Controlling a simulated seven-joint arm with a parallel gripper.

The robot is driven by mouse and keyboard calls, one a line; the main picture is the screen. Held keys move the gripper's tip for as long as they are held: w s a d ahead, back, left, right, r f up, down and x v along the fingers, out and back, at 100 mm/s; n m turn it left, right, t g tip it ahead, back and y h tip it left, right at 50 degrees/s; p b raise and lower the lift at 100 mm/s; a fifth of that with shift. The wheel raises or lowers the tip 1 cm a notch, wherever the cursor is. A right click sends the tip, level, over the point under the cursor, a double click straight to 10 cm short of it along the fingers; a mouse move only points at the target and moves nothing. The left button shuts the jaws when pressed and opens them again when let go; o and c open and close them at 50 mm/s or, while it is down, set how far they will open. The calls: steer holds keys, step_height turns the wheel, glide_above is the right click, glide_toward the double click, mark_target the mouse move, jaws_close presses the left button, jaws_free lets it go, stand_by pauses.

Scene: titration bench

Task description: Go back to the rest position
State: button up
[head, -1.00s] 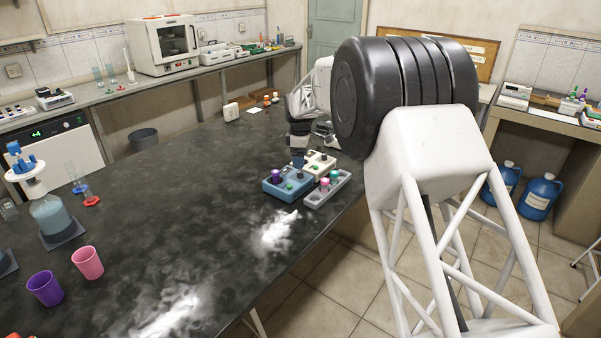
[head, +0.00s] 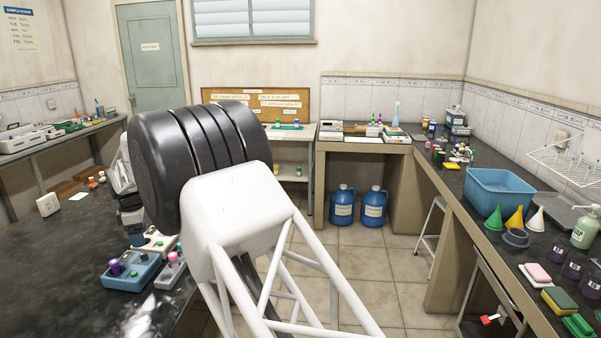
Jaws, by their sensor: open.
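My gripper (head: 135,232) shows at the left in the head view, partly hidden behind my large black-and-white arm. It is open and points down above the dark bench (head: 50,260), close behind a group of small racks. The blue rack (head: 146,283) holds a purple-capped piece and green ones. The cream rack (head: 160,246) sits right behind it, and a grey rack (head: 171,279) with a pink-purple piece stands to its right, partly covered by my arm. I cannot tell whether the gripper touches any rack.
A white box (head: 47,205) and several small capped bottles stand farther back on the bench. At the right, a side counter carries a blue basin (head: 499,194), funnels and sponges. Two blue jugs (head: 342,206) stand on the floor. The dark bench's front left is clear.

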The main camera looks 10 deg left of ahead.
steer(key=d+r+m, duration=0.3)
steer(key=d+r, duration=0.2)
steer(key=d, duration=0.7)
steer(key=d+r+m, duration=0.3)
steer(key=d+r, duration=0.3)
steer(key=d, duration=0.6)
steer(key=d+r+m, duration=0.2)
steer(key=d+r, duration=0.3)
steer(key=d, duration=0.7)
steer(key=s+d+r+m+t, duration=0.1)
steer(key=s+d+r+m, duration=0.15)
steer(key=d, duration=0.35)
steer(key=s+d+r+m, duration=0.1)
steer(key=s+d, duration=0.3)
steer(key=d, duration=0.3)
steer(key=s+d+m+t, duration=0.1)
steer(key=s+d+m, duration=0.6)
steer(key=s+d, duration=0.95)
steer(key=s+d+f+m, duration=0.2)
steer(key=s+d+f, duration=0.1)
steer(key=s+d, duration=0.3)
steer(key=s+d+f+m, duration=0.3)
steer(key=s+d, duration=0.3)
steer(key=s, duration=0.5)
steer(key=shift+f+m+t, duration=0.25)
steer(key=shift+m+t, duration=0.05)
steer(key=shift+m, duration=0.05)
